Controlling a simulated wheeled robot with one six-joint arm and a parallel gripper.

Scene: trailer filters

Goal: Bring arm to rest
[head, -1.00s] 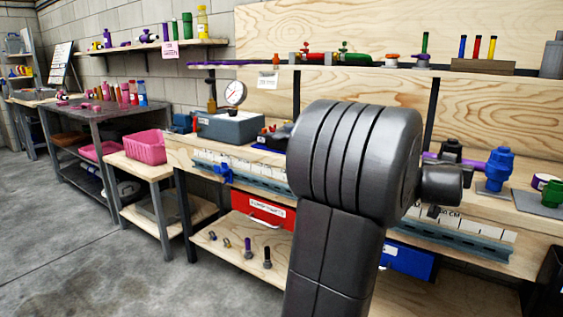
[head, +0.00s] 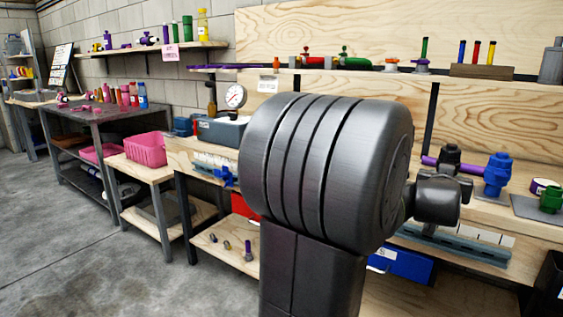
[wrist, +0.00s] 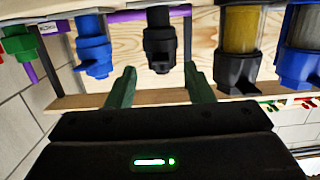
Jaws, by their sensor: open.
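My gripper (wrist: 160,82) is in the wrist view, with its two green fingers spread apart and nothing between them. The bench appears upside down in that view. A black fitting (wrist: 159,42) lies beyond the gap between the fingers, apart from them. A blue fitting (wrist: 93,50) and a green fitting (wrist: 20,42) are to its left. A filter with a yellowish bowl (wrist: 240,35) and one with a grey bowl (wrist: 306,30) are to its right.
In the head view the wooden workbench (head: 520,228) runs along the right, with a blue fitting (head: 497,175) and a green one (head: 551,198) on it. A pink bin (head: 147,149) stands at left. The grey floor (head: 60,250) is open at lower left.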

